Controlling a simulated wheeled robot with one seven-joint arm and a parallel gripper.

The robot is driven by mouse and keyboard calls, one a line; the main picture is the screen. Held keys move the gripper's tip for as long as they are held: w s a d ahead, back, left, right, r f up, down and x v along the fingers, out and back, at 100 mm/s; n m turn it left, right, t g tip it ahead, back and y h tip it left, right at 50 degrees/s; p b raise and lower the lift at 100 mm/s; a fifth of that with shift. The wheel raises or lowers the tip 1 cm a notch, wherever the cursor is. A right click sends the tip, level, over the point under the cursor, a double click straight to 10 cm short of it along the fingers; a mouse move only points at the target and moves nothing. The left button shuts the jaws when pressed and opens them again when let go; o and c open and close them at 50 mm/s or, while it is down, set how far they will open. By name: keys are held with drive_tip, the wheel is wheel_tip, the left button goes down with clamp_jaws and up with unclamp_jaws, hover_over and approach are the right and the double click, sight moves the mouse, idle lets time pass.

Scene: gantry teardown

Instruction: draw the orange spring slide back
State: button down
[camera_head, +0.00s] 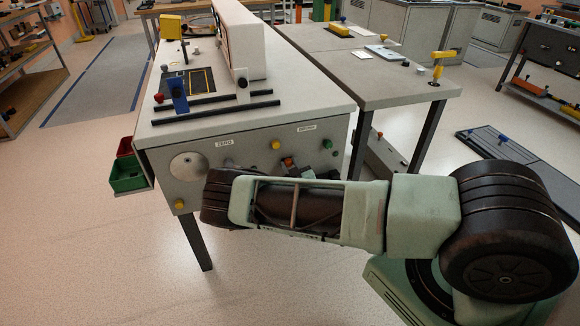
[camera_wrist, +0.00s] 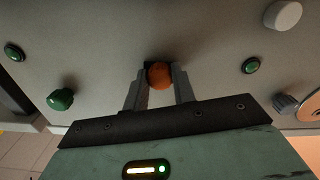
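The orange spring slide shows in the wrist view as a round orange knob (camera_wrist: 160,76) in front of a dark mount on the grey panel. In the head view a bit of orange (camera_head: 288,163) shows on the front panel of the grey bench, mostly hidden by my arm. My gripper (camera_wrist: 160,78) has one finger on each side of the knob. The finger faces appear to touch its sides, with no clear gap. In the head view my gripper is largely hidden behind my arm.
Close around the knob on the panel are a green knob (camera_wrist: 61,99), green buttons (camera_wrist: 250,65), a white knob (camera_wrist: 283,14) and a grey knob (camera_wrist: 285,103). The head view shows a yellow knob (camera_head: 180,204) and green bin (camera_head: 128,176) at left. Floor at left is clear.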

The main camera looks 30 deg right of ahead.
sight(304, 156)
drive_tip(key=shift+s+d+p, duration=0.1)
drive_tip(key=shift+s+d, duration=0.2)
drive_tip(key=shift+d, duration=0.7)
drive_tip(key=shift+s+d+p, duration=0.15)
drive_tip(key=shift+s+d, duration=0.15)
drive_tip(key=shift+d, duration=0.75)
drive_tip(key=shift+s+d+p, duration=0.1)
drive_tip(key=shift+s+d, duration=0.2)
drive_tip(key=shift+d, duration=0.7)
drive_tip(key=c, duration=1.1)
unclamp_jaws()
drive_tip(key=shift+d, duration=0.1)
drive_tip(key=shift+c, duration=0.2)
drive_tip(key=shift+s, duration=0.1)
drive_tip(key=v, duration=1.7)
drive_tip(key=shift+s+r, duration=0.1)
